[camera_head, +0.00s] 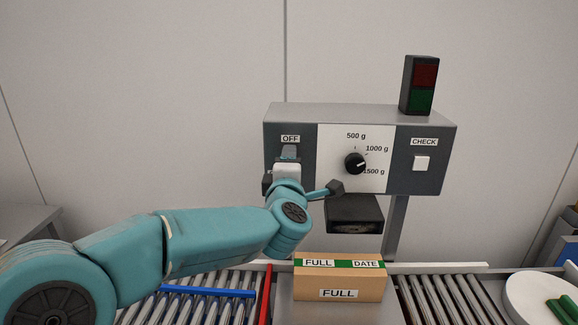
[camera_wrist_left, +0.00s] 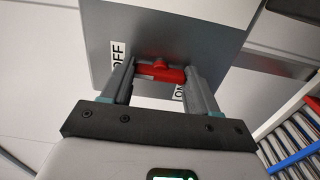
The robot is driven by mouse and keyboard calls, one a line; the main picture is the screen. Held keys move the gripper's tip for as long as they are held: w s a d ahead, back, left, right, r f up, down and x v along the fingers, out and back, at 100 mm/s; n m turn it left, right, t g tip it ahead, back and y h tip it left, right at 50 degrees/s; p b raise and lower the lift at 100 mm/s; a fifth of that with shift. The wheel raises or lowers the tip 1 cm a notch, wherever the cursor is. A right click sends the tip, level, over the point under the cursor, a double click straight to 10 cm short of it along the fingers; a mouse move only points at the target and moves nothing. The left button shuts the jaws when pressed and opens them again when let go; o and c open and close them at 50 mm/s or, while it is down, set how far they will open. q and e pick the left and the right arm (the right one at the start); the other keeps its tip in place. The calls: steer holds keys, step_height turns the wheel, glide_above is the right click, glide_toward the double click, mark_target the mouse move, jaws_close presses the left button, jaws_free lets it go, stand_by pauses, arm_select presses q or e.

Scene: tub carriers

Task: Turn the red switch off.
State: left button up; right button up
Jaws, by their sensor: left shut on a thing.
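The red switch (camera_wrist_left: 160,72) is on the grey control box (camera_head: 360,112), between an OFF label (camera_head: 290,139) and an ON label (camera_wrist_left: 180,91). My left gripper (camera_head: 289,154) is at the box's left panel, just below the OFF label. In the left wrist view its two fingers (camera_wrist_left: 160,80) are on either side of the red switch and shut on it. The gripper hides the switch in the head view. I cannot tell which way the switch is thrown. My right gripper is not in view.
A black dial (camera_head: 355,163) and a white CHECK button (camera_head: 421,163) are to the right on the box. A dark lamp unit (camera_head: 420,86) stands on top. A cardboard box marked FULL (camera_head: 339,281) sits below among rollers (camera_head: 452,299).

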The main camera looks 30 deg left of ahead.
arm_select(q)
steer(key=shift+d, duration=0.1)
stand_by(0.3)
steer(key=o, duration=1.1)
steer(key=shift+c, duration=0.2)
steer(key=b+v, duration=0.2)
steer(key=v, duration=1.4)
steer(key=shift+s+b, duration=0.25)
steer(key=shift+b, duration=0.05)
